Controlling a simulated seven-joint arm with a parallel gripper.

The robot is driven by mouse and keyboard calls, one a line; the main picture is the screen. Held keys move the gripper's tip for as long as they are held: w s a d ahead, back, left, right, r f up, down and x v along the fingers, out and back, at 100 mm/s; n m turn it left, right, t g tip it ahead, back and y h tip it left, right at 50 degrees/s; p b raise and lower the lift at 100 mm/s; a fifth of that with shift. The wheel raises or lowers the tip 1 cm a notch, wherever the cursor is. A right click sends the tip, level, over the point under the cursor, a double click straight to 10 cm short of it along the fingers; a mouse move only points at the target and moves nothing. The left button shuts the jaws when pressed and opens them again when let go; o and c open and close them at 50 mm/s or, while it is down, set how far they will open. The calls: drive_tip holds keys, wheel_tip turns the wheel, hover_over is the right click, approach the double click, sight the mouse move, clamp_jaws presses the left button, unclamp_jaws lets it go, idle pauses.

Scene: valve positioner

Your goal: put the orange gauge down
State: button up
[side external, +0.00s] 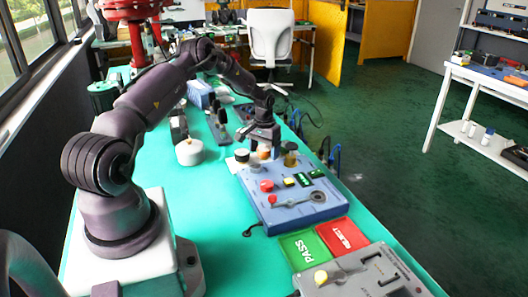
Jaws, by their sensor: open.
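A small orange part, which looks like the orange gauge (264,153), is at the far end of the blue-grey panel box (300,212) in the side external view. My gripper (262,146) is open, pointing down right over it. The fingertips are small here, and I cannot tell whether they touch the gauge. A dark-topped round part (242,156) is just left of the orange one. A taller amber and dark part (290,156) stands to its right.
The panel box carries a red button (267,186) and a grey lever. A green PASS pad (304,250) and a red REJECT pad (342,235) lie in front. A white round canister (189,152) stands left. The green bench (210,220) is clear between canister and box.

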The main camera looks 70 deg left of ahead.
sight(265, 148)
wheel_tip(265, 148, up, 12)
drive_tip(key=f, duration=0.1)
drive_tip(key=d+r+m+t+y, duration=0.2)
drive_tip(key=d+r+m, duration=0.1)
drive_tip(key=d+r, duration=1.5)
drive_tip(key=s+d+r+m+t+h, duration=0.1)
drive_tip(key=s+d+r+m, duration=0.1)
drive_tip(key=s+d, duration=0.6)
drive_tip(key=s+d+r+m+t+h, duration=0.1)
drive_tip(key=s+d+r+t, duration=0.1)
drive_tip(key=s+d, duration=0.7)
drive_tip(key=s, duration=0.2)
drive_tip(key=shift+s+m+t, duration=0.3)
drive_tip(key=shift+s+m, duration=0.1)
